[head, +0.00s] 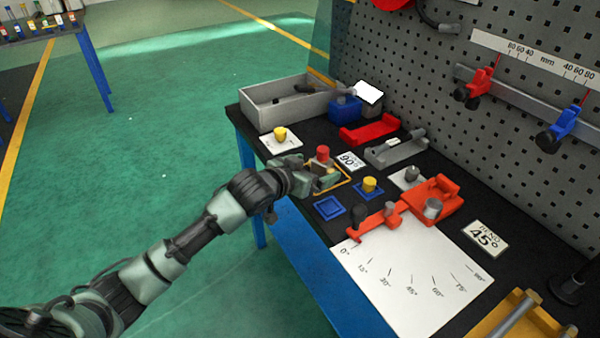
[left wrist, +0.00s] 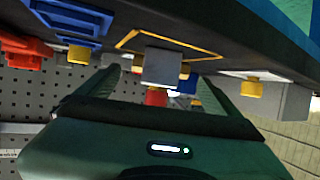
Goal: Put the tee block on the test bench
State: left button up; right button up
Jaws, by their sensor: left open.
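A grey block (left wrist: 162,66) with a red knob (head: 323,152) stands at the yellow-outlined square (head: 344,183) on the black bench top. I cannot tell for sure whether it is the tee block. My left gripper (head: 322,176) is at this block, low over the bench, partly hiding it and the square. In the left wrist view, which looks upside down, the open fingers (left wrist: 158,88) lie on either side of the block and red knob, with gaps visible. My right gripper is not in view.
A yellow-knobbed piece (head: 280,134) stands on a white plate behind; another (head: 369,185) stands on a blue pad. An empty blue pad (head: 329,207), an orange bending fixture (head: 400,208) and a grey tray (head: 290,102) crowd the bench. A pegboard (head: 480,100) closes the right side.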

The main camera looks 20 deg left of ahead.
pick_arm(q)
jog(key=v, duration=0.9)
jog(key=shift+s, duration=0.3)
